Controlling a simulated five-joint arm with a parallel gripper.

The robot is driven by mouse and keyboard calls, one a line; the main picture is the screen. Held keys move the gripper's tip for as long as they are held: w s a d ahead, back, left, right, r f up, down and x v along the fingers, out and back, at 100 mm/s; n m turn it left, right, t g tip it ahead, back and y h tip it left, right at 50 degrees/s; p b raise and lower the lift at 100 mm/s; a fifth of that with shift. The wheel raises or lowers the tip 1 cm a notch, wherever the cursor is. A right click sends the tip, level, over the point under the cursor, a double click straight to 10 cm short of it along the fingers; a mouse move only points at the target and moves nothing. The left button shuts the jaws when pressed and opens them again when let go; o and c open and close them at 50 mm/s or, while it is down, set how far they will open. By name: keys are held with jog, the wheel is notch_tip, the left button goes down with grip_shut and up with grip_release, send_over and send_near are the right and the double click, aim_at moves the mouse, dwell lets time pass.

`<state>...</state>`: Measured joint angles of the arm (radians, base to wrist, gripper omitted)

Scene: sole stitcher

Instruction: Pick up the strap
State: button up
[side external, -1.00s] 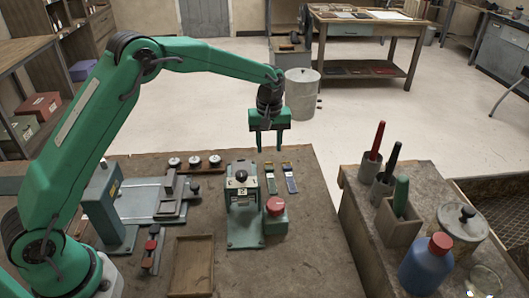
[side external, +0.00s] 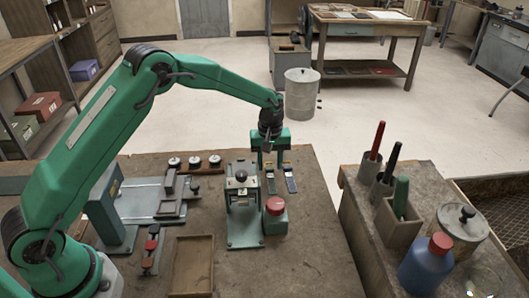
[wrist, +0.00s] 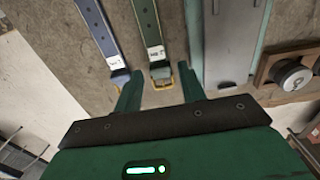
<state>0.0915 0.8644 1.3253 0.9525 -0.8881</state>
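A green strap (wrist: 147,22) with a white label and a brass buckle lies on the bench; it also shows in the side external view (side external: 271,183). A blue strap (wrist: 99,27) with a white label lies beside it, to its left in the wrist view, and to its right in the side external view (side external: 290,181). My gripper (side external: 270,164) is low over the far end of the straps, pointing down. In the wrist view its open fingers (wrist: 160,82) stand on either side of the green strap's buckle end. Nothing is held. Whether the fingertips touch the bench cannot be told.
A stitching device (side external: 241,205) and a red-capped block (side external: 275,218) stand close in front of the straps. A spool rack (side external: 213,162) is left of the gripper. An empty wooden tray (side external: 192,266) lies at the front.

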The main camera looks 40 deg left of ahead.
aim_at(270, 167)
jog(key=shift+f, duration=0.55)
jog(key=shift+c, duration=0.4)
jog(key=c, duration=0.7)
jog(key=shift+o, duration=0.2)
jog(key=shift+r, duration=0.15)
jog(key=shift+r, duration=0.85)
notch_tip(270, 167, up, 2)
jog(key=shift+r, duration=0.25)
jog(key=s+d+r, duration=0.6)
jog(key=s+d, duration=0.1)
jog(key=d, duration=0.2)
jog(key=shift+d+r, duration=0.25)
jog(key=shift+r, duration=0.05)
